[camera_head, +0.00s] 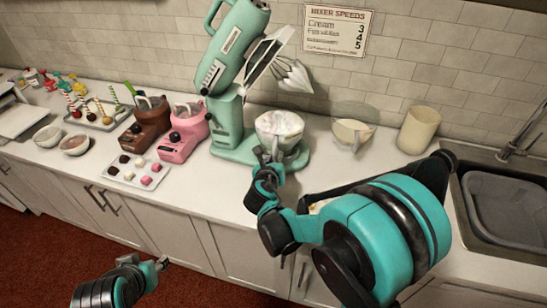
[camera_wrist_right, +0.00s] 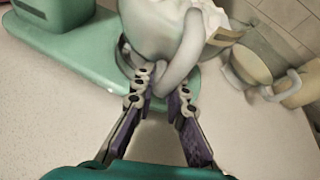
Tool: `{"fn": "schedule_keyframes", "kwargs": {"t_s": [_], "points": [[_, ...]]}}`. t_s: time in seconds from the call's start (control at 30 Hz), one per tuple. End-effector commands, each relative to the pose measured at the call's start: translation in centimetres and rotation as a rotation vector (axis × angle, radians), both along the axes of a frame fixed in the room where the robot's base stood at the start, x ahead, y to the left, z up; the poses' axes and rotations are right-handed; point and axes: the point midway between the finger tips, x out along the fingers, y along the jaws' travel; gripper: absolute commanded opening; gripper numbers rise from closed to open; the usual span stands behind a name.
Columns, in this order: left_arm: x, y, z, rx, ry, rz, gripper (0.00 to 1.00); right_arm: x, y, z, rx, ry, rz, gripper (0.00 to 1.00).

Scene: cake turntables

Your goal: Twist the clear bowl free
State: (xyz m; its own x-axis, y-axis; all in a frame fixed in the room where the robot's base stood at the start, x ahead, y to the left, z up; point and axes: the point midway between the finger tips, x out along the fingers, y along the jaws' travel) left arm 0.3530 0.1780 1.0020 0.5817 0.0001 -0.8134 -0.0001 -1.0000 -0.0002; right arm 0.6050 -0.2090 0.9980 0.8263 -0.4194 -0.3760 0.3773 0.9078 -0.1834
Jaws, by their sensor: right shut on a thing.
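The clear bowl (camera_head: 280,124), with whitish cream inside, stands upright on the base (camera_head: 232,151) of a mint-green stand mixer (camera_head: 228,110). The mixer head (camera_head: 233,48) is tilted up, with a whisk (camera_head: 293,76) above and to the right of the bowl. In the right wrist view the bowl (camera_wrist_right: 160,30) has a looped handle (camera_wrist_right: 182,58). My right gripper (camera_wrist_right: 162,92) is shut on the lower part of this handle. It also shows at the bowl's near side in the head view (camera_head: 268,156). My left gripper (camera_head: 161,263) is low in front of the cabinets, away from the bowl; its jaws are unclear.
A pale jug (camera_head: 352,132) and a cream canister (camera_head: 418,130) stand right of the mixer. A pink mixer (camera_head: 184,134) and a brown mixer (camera_head: 146,124) stand to the left, near a tray of sweets (camera_head: 137,172). A sink (camera_head: 505,208) is at the right.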

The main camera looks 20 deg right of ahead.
Motion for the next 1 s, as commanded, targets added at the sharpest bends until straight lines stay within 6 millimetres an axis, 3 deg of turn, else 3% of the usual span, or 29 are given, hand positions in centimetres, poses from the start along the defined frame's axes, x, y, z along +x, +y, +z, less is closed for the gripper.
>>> {"fn": "schedule_keyframes", "kwargs": {"t_s": [1.0], "points": [[0.0, 0.0, -0.2, 0.0, 0.0, 0.0, 0.4, -0.7, -1.9, -0.1, 0.002, 0.002, 0.161, 0.0]]}}
